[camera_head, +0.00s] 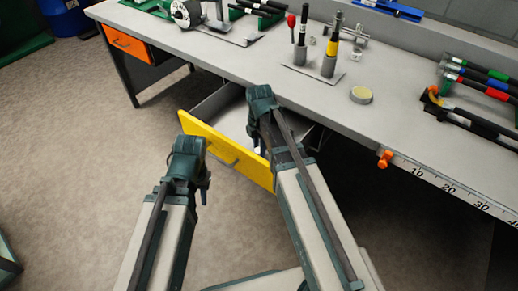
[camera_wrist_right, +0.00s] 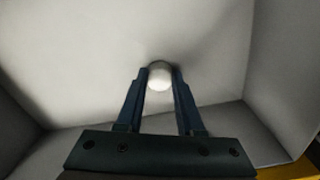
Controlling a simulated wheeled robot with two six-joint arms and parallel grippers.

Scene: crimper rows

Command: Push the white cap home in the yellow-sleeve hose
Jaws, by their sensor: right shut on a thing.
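The yellow-sleeve hose (camera_head: 331,46) stands upright in a grey holder on a small plate on the bench, in the head view. The yellow-fronted drawer (camera_head: 200,133) is pulled open below the bench edge. My right gripper (camera_head: 262,112) reaches down into this drawer. In the right wrist view its fingers (camera_wrist_right: 159,84) are shut on a small round white cap (camera_wrist_right: 160,76), close to the pale drawer floor. I cannot tell whether the cap touches the floor. My left gripper (camera_head: 204,188) hangs in front of the drawer, clear of the hose; its finger gap is not clear.
A black hose (camera_head: 303,25) stands in a second holder beside the yellow-sleeve one. A red-tipped tool (camera_head: 292,24) is to its left. A round yellowish tin (camera_head: 361,95) sits right. Coloured hoses (camera_head: 485,86) lie on a rack at far right. The bench front is mostly clear.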

